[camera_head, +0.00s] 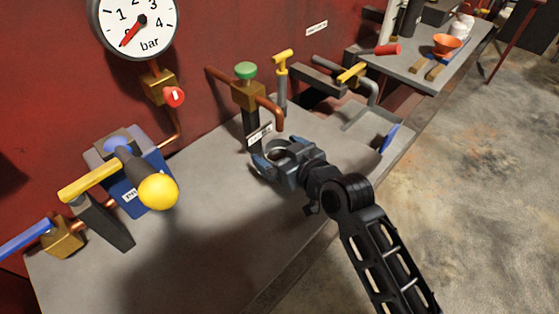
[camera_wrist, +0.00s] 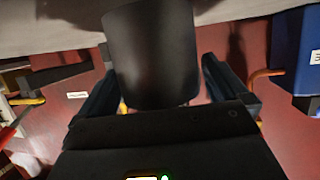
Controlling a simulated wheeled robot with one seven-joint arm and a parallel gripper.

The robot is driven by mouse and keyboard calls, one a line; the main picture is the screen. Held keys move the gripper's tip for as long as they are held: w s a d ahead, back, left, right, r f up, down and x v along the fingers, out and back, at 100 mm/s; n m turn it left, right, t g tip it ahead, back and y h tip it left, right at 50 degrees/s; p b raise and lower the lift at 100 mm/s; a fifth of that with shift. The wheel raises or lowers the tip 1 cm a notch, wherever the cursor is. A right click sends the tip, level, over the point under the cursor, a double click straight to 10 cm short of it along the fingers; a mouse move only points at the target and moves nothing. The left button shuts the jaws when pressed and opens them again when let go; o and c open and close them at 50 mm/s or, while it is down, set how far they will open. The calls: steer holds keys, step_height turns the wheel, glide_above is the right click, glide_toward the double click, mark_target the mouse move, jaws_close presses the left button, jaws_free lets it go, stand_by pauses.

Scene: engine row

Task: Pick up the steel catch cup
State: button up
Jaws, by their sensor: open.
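The steel catch cup (camera_wrist: 153,55) shows large and dark in the wrist view, between my two fingers. In the head view a grey round rim (camera_head: 282,149), which looks like the cup's, shows at my gripper, below the copper spout. My gripper (camera_head: 269,156) is open, with one finger on each side of the cup. In the wrist view dark gaps or background show beside the cup, and I cannot tell whether either finger touches it. The cup's lower part is hidden by the gripper in both views.
A copper tap with a green knob (camera_head: 245,71) stands just behind the gripper. A blue device with a yellow ball (camera_head: 158,191) is to the left. A grey pipe with a yellow handle (camera_head: 353,73) is to the right. The front of the grey bench (camera_head: 215,250) is clear.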

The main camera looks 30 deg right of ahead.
steer(key=shift+c, duration=0.2)
steer(key=c, duration=1)
steer(key=shift+c, duration=0.2)
steer(key=shift+r, duration=0.2)
